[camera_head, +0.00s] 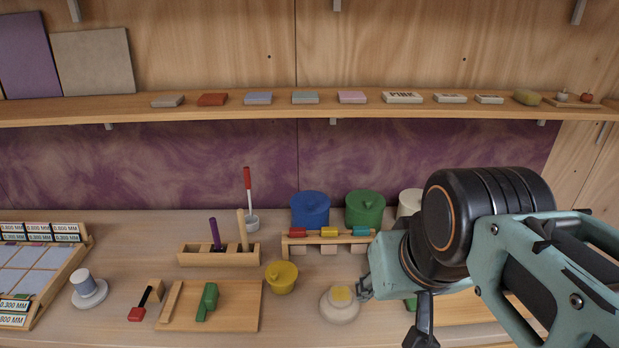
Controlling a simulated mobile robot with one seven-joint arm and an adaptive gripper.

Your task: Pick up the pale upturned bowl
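A pale, rounded, low shape (339,310) that looks like the upturned bowl sits on the worktop in the lower middle. A yellowish patch shows on its top; I cannot tell whether it is part of the bowl or a separate piece. My gripper (366,287) is just right of it, at the end of my teal and black arm coming in from the right. The gripper is partly hidden by my own wrist, and its finger opening is not clear. I cannot tell whether it touches the bowl's right edge.
A yellow lidded pot (281,280) stands close left of the bowl. A rack with coloured rollers (329,239), a blue pot (310,212) and a green pot (366,211) stand behind. A wooden board (240,310) lies left. A shelf (230,107) runs above.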

